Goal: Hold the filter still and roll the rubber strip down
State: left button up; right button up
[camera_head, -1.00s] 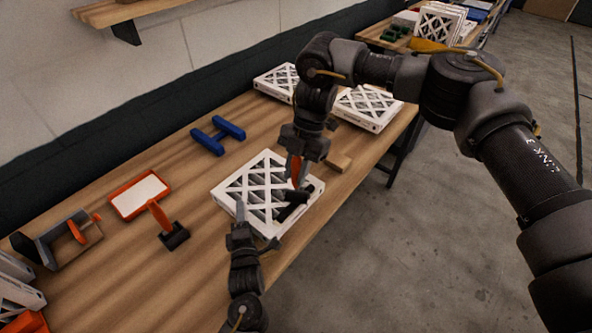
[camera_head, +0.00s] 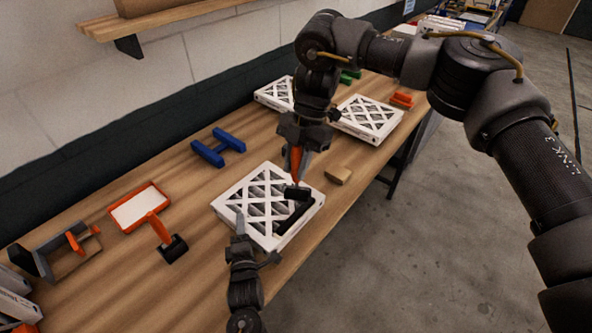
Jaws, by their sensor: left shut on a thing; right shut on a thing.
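The white filter (camera_head: 246,193) with a lattice face lies flat on the wooden table. A black rubber strip (camera_head: 295,219) lies along its right edge. My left gripper (camera_head: 240,224) is at the filter's near left edge, shut on it, with one finger showing above the frame. My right gripper (camera_head: 298,158) is over the far right part of the filter, shut on the orange handle of a roller (camera_head: 297,193). The black roller head is at the far end of the strip; whether it touches the strip is hard to tell.
Two more filters (camera_head: 369,117) (camera_head: 271,94) lie further back. A wooden block (camera_head: 338,174) is right of the filter.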

aim_at(297, 188)
jog(key=shift+r, duration=0.2)
jog(key=shift+f, duration=3.65)
jog(key=shift+r, duration=0.15)
jog(key=shift+r, duration=3.5)
